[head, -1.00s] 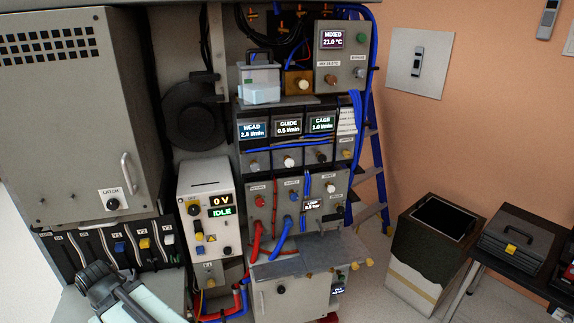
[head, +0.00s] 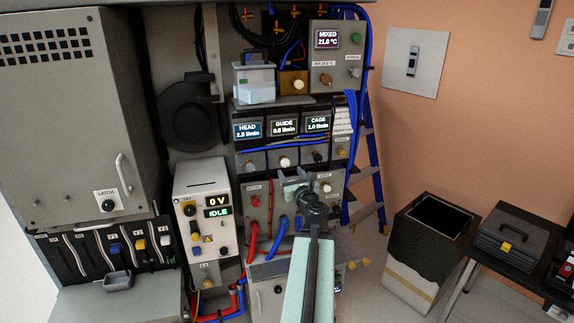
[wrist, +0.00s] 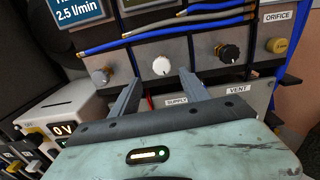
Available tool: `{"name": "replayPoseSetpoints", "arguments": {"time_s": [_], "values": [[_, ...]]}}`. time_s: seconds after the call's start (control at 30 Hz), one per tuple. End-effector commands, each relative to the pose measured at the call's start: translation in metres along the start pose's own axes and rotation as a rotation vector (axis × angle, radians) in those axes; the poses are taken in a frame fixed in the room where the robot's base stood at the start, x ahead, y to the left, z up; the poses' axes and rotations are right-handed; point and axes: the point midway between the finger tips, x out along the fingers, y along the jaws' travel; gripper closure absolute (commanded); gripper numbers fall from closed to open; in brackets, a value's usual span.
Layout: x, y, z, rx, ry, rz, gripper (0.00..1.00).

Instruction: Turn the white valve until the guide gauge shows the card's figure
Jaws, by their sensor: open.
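The white valve (head: 285,162) is a round knob below the guide gauge (head: 284,126), in the middle of the panel row. The guide gauge shows roughly 0.5 or 0.6 l/min; its last digit is hard to read. A pale card (head: 343,121) with small unreadable print is at the right of the gauges. My gripper (head: 298,186) is in front of the panel, a little below the white valve. In the wrist view its two fingers (wrist: 161,76) are apart and empty, pointing at the white valve (wrist: 161,66). The fingers appear short of the knob.
Neighbouring knobs are a grey one (wrist: 100,77) at left, a black one (wrist: 230,52) and a yellow one (wrist: 278,45) at right. Blue hoses (wrist: 165,27) run across just above the valves. Red and blue hoses (head: 281,230) hang below.

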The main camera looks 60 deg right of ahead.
Motion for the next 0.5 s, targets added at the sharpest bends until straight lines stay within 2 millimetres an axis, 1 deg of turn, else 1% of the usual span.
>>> {"name": "replayPoseSetpoints", "arguments": {"time_s": [0.03, 0.07, 0.17, 0.27, 0.37, 0.5], "values": [[-0.001, -0.005, 0.001, 0.015, -0.003, -0.011, 0.46], [-0.002, -0.007, 0.001, 0.019, -0.003, -0.014, 0.46], [0.000, -0.006, 0.001, 0.019, -0.003, -0.013, 0.46], [0.008, -0.006, 0.001, 0.017, -0.003, -0.011, 0.46], [0.022, -0.006, 0.001, 0.016, -0.003, -0.009, 0.46], [0.049, -0.007, 0.001, 0.014, -0.003, -0.009, 0.46]]}}
